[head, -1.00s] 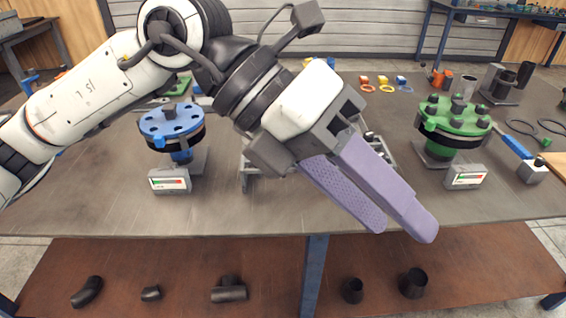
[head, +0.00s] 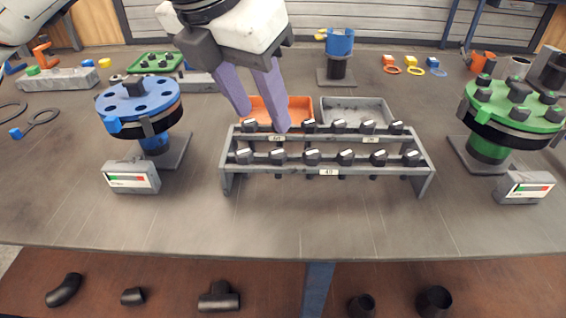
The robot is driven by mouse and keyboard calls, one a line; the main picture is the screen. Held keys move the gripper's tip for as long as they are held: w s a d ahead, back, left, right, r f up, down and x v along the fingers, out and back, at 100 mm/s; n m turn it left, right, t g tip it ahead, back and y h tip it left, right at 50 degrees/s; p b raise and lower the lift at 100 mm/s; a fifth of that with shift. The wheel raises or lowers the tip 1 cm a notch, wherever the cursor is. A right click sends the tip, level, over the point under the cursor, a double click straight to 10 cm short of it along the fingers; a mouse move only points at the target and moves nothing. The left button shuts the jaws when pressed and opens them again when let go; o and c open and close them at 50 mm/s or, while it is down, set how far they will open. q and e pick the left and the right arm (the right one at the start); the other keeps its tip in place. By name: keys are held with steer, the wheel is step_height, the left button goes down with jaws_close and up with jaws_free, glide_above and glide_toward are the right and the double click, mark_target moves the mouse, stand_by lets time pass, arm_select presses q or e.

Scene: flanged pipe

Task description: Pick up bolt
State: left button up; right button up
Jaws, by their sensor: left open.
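A grey two-tier rack (head: 300,166) stands at the middle of the table and holds several dark bolts with pale-marked heads. A front-row bolt (head: 312,157) and a back-row bolt (head: 339,126) show clearly. My left gripper (head: 262,122) is open, with its two lilac fingers pointing down over the left part of the rack's back row. The right finger's tip is by the back-row bolts and partly hides that row. The left finger's tip is near a back-row bolt (head: 250,125) at the left. I cannot tell whether either finger touches a bolt. My right gripper is not in view.
A blue flange (head: 140,100) stands left of the rack and a green flange (head: 515,105) stands right. An orange tray (head: 300,108) and a grey tray (head: 357,112) lie behind the rack. The table front (head: 320,225) is clear.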

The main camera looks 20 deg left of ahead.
arm_select(q)
glide_above(276, 153)
steer(key=s, duration=0.3)
step_height(276, 153, down, 5)
steer(key=x, duration=0.5)
steer(key=shift+w+a, duration=0.2)
steer(key=shift+a, duration=0.2)
jaws_close()
